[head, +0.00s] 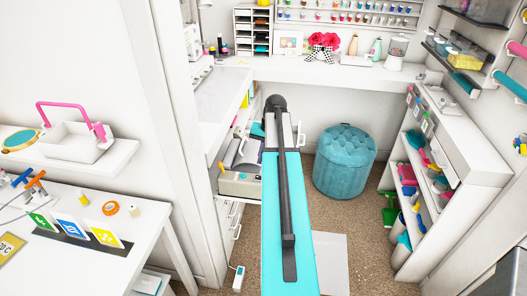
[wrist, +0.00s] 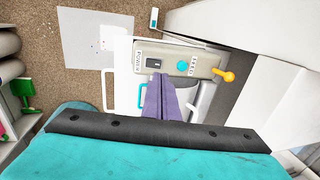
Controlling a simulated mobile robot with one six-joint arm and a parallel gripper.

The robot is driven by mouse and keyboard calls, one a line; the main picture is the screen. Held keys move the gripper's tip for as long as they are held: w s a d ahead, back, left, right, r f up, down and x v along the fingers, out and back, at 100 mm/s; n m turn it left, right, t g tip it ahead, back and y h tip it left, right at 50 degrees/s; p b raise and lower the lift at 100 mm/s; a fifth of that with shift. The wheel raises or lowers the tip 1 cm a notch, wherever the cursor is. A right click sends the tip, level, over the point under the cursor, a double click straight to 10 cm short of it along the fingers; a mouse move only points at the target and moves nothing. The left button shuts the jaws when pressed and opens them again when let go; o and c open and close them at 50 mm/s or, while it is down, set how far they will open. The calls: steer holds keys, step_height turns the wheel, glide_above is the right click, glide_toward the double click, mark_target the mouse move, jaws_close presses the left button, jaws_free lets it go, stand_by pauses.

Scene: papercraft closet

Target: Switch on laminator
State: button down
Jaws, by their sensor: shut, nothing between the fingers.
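The laminator is a grey and white machine on a pulled-out drawer or shelf, left of my arm in the head view (head: 240,184). In the wrist view its beige control panel (wrist: 205,66) carries a black power switch (wrist: 152,62) beside the word POWER, a round teal button (wrist: 182,66) by the FEED label, and an orange lever (wrist: 229,76). My gripper (wrist: 158,80) is shut and empty, its purple fingers pointing at the panel edge just below the power switch and teal button. I cannot tell if the fingertips touch. My arm hides part of the laminator in the head view.
A teal pouf (head: 345,160) stands under the back counter, right of my arm. A white shelf unit (head: 445,160) lines the right side. A white table (head: 75,265) stands at the left. Some brown floor (head: 368,245) is clear between.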

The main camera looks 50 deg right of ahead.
mark_target(260, 178)
steer(key=shift+p+x, duration=1.25)
steer(key=shift+x, duration=2.7)
steer(key=shift+a+f, duration=0.1)
steer(key=shift+f, duration=0.05)
steer(key=shift+s+d, duration=0.45)
steer(key=shift+s, duration=0.2)
steer(key=shift+r, duration=0.25)
